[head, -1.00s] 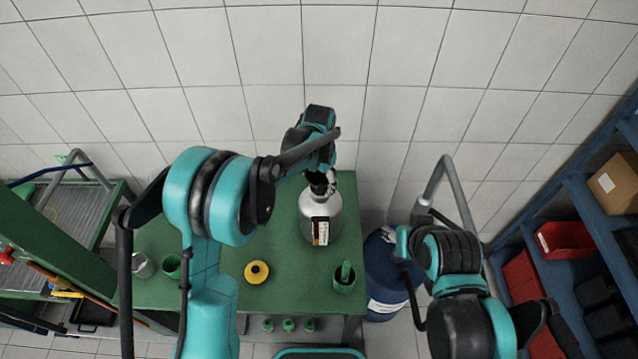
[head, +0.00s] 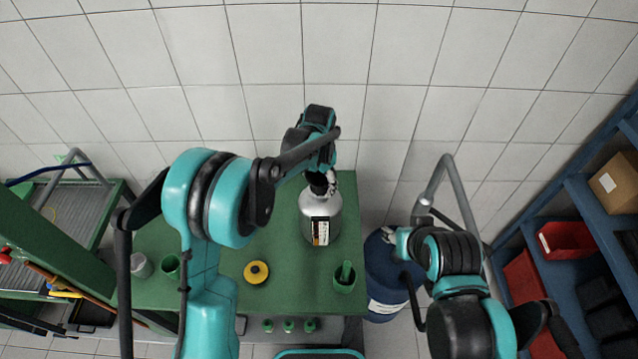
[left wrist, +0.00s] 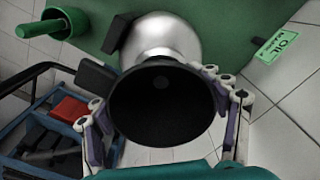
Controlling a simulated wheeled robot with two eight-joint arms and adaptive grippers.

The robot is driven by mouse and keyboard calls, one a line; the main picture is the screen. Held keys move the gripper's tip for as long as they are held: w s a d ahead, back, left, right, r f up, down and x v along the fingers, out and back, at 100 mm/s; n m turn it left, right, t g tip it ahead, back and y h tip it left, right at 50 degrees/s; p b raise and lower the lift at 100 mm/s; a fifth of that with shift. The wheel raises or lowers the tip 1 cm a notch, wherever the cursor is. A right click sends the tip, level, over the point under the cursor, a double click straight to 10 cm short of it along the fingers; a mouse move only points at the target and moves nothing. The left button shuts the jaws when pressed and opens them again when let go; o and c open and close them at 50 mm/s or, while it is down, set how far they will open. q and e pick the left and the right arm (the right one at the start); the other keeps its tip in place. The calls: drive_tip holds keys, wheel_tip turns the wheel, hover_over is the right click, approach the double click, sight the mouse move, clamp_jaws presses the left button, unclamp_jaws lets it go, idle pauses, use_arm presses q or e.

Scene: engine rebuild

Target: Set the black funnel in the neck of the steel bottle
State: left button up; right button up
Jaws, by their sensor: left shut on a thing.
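The black funnel (left wrist: 165,105) shows wide mouth toward the camera in the left wrist view. My left gripper (left wrist: 165,122) is shut on it, with a finger on each side of its rim. The steel bottle (head: 321,222), silver with a label on its side, stands upright on the green table. In the head view the funnel (head: 318,184) is a dark shape right over the bottle's top. The bottle's shoulder (left wrist: 160,38) shows behind the funnel in the left wrist view. The neck and the funnel's spout are hidden, so I cannot tell how they meet. My right gripper (head: 394,240) is off the table's right side; its jaws are unclear.
On the green table (head: 215,290) are a yellow round part (head: 256,272), a green cup (head: 345,278) with a handle sticking out, and more cups at the left. A blue drum (head: 388,275) stands at the right. Blue shelves (head: 590,225) hold red bins. Clear tabletop lies left of the bottle.

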use_arm(q)
drive_tip(key=shift+f, duration=0.4)
drive_tip(key=o, duration=0.9)
wheel_tip(320, 180, up, 11)
drive_tip(key=p, duration=0.5)
drive_tip(key=shift+p, duration=0.35)
